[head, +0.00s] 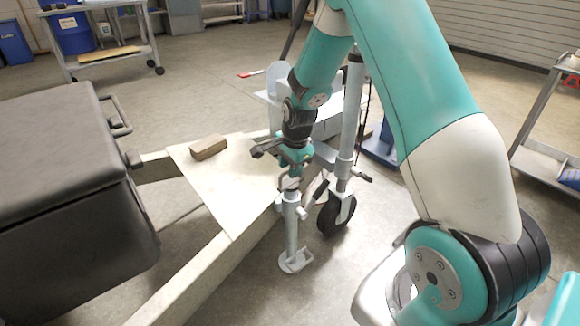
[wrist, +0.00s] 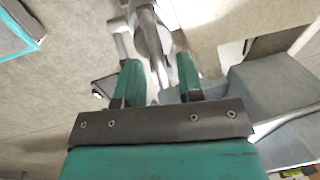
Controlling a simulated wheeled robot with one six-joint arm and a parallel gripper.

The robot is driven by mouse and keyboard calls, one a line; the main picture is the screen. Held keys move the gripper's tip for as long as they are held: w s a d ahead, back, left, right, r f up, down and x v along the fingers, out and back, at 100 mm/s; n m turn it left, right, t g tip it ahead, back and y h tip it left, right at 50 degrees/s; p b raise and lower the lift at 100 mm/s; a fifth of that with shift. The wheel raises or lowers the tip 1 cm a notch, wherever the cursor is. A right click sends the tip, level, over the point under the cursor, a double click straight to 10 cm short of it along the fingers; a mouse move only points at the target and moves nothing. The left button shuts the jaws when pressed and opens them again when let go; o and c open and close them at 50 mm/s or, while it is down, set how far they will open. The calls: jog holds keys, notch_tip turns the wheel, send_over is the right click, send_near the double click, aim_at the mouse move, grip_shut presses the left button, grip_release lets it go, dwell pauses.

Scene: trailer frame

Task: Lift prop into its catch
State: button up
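The prop is a grey metal leg (head: 291,228) standing upright beside the trailer frame, with a flat round foot (head: 296,262) at or near the floor. My gripper (head: 293,168) is just above its top end, pointing down. In the wrist view, the two green fingers (wrist: 158,72) are apart. A grey metal tube (wrist: 149,34) lies ahead of them, and a thinner metal part runs back into the gap between them. I see space beside that part. I cannot make out the catch; my gripper and wrist cover the area at the prop's top.
A jockey wheel (head: 337,214) on a tall grey post (head: 350,125) stands close right of the prop. The trailer's frame plate (head: 225,185) bears a brown block (head: 208,147). A black box (head: 70,190) is at left. Open floor (head: 320,295) lies in front of the prop.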

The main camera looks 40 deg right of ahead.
grip_shut()
jog(key=shift+r, duration=0.1)
notch_tip(320, 180, up, 16)
jog(key=p, duration=1.5)
jog(key=shift+a+p, duration=0.15)
jog(key=shift+p, duration=0.15)
jog(key=shift+o, duration=0.9)
grip_release()
jog(key=s+r+p, duration=0.1)
jog(key=r+p, duration=0.1)
jog(key=r, duration=0.6)
jog(key=s+r+p, duration=0.2)
jog(key=r, duration=0.6)
jog(key=shift+s+r, duration=0.25)
jog(key=shift+r, duration=0.15)
